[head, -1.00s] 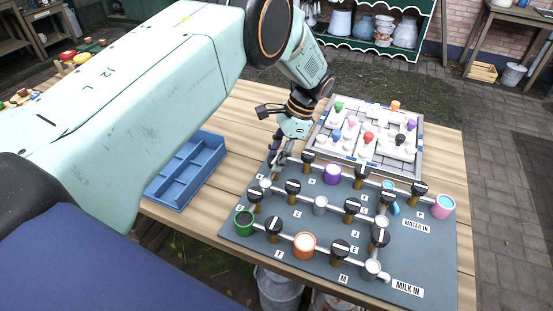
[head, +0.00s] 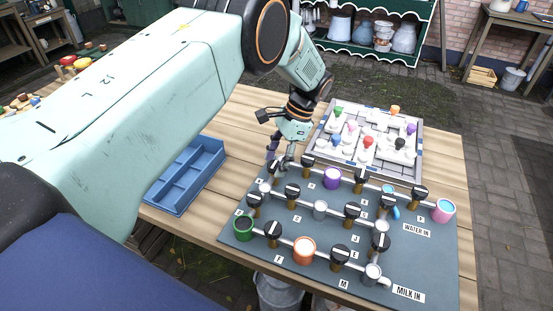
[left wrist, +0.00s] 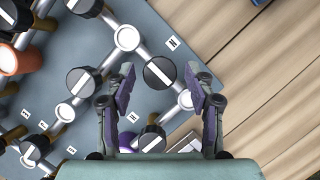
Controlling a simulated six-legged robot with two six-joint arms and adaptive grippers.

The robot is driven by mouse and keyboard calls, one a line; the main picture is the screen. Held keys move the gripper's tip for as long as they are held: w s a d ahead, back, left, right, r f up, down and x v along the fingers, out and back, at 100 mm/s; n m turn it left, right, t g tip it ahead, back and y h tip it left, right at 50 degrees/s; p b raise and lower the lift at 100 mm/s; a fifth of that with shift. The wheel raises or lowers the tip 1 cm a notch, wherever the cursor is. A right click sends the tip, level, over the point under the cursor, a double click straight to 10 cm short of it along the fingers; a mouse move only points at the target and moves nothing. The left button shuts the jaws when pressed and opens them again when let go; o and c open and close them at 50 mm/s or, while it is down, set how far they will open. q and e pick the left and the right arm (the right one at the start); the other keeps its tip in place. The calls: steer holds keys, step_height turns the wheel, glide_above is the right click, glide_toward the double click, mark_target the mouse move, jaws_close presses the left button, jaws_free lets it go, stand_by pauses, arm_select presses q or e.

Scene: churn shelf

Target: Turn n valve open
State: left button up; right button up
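The N valve is a round black knob (left wrist: 160,73) with a white bar across its top. In the left wrist view it stands beside the N label (left wrist: 172,43), on the pipe between two white round joints. The bar looks roughly in line with this pipe. My left gripper (left wrist: 166,77) is open, one finger on each side of the knob in this view; I cannot tell whether either touches it. My right gripper is not in view.
Other black knobs stand close by, including one right of my left gripper (head: 308,161) and one in front (head: 292,191). A purple cup (head: 332,177) is near. A blue tray (head: 186,172) lies left, and a puzzle board (head: 330,155) with coloured knobs lies behind.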

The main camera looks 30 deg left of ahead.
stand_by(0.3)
arm_select(q)
steer(key=v, duration=1.2)
